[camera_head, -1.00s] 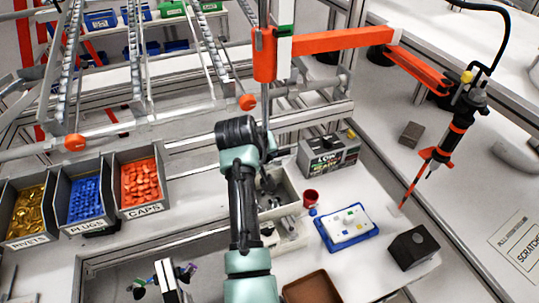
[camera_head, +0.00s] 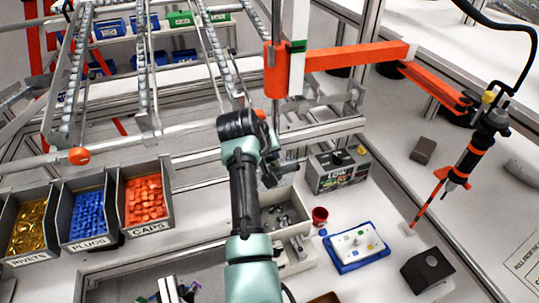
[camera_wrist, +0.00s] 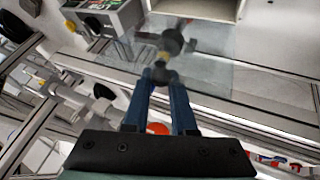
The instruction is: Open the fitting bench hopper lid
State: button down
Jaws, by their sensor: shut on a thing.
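The hopper (camera_head: 303,212) is a pale open-topped box on the bench, with grey parts visible inside. My gripper (camera_head: 268,178) is above its back edge in the head view. In the wrist view my gripper (camera_wrist: 163,80) has its two blue fingers closed on a dark round knob (camera_wrist: 165,75). A see-through pane, the lid (camera_wrist: 208,75), spreads around the knob, apart from the hopper's pale box (camera_wrist: 200,8) at the top. The lid looks raised; its hinge and exact angle cannot be made out. In the head view my arm hides part of the hopper.
A labelled grey box (camera_head: 338,170), a red cup (camera_head: 320,216) and a blue-rimmed tray (camera_head: 347,258) stand to the right. Bins of rivets, plugs and caps (camera_head: 145,200) stand left. An orange arm (camera_head: 350,57) and metal rails are behind my gripper.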

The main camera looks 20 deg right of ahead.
jog(key=shift+s+a+f, duration=0.1)
jog(key=shift+f, duration=0.2)
jog(key=c, duration=1)
grip_release()
jog(key=o, duration=0.3)
jog(key=shift+r, duration=0.2)
jog(key=b+v, duration=0.3)
jog(key=v, duration=0.9)
jog(key=shift+s+a+r+b, duration=0.1)
jog(key=shift+r+b, duration=0.15)
jog(key=shift+b, duration=0.1)
